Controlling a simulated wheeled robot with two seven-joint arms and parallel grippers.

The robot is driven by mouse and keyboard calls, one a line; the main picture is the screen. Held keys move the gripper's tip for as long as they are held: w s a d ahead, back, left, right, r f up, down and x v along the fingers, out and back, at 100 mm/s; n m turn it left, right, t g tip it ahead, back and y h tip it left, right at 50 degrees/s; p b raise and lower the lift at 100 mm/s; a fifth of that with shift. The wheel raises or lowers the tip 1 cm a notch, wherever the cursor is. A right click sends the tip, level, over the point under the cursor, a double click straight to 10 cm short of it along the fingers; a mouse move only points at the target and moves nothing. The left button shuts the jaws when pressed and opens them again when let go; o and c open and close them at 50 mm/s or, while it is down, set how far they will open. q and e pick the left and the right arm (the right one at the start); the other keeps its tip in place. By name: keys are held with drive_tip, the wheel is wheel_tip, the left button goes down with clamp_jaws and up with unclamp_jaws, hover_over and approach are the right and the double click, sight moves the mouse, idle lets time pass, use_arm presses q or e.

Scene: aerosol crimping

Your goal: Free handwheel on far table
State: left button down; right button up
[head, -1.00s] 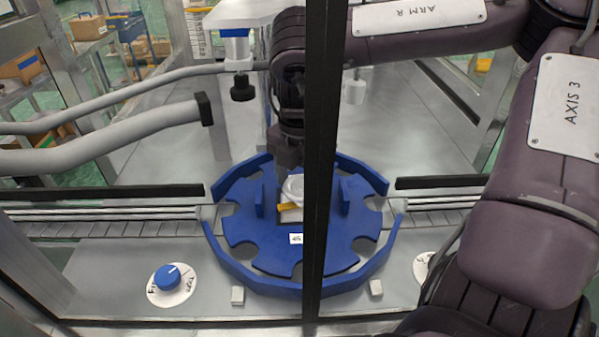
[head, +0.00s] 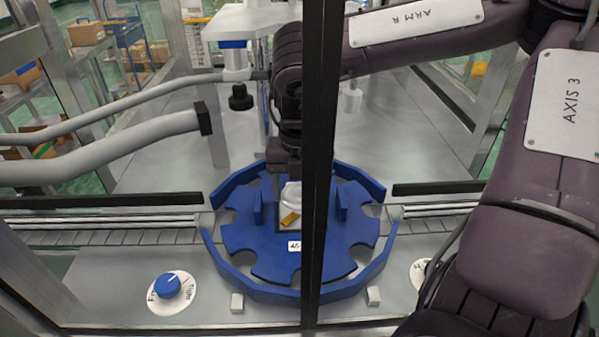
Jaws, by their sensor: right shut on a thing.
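A blue notched wheel (head: 265,242) with a small "45" tag lies flat on the far table inside a blue guard ring (head: 242,284). At its middle, between blue upright plates, is a small white piece (head: 292,196) with a yellow tab (head: 290,219), perhaps the handwheel. My right gripper (head: 287,178) reaches down from above and is shut on this white piece. A dark post hides the right part of the grip, so finger contact shows poorly. My left gripper is not in view.
The dark vertical post (head: 320,150) stands in front of the wheel. A blue knob (head: 167,285) on a marked dial sits at front left. Grey pipes (head: 110,147) come in from the left. A black-tipped press head (head: 240,97) hangs behind the wheel.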

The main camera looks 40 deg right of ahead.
sight(300, 195)
drive_tip(key=shift+r, duration=0.1)
drive_tip(key=o, duration=1)
drive_tip(key=shift+c, duration=0.2)
wheel_tip(300, 195, up, 8)
drive_tip(key=shift+f, duration=0.1)
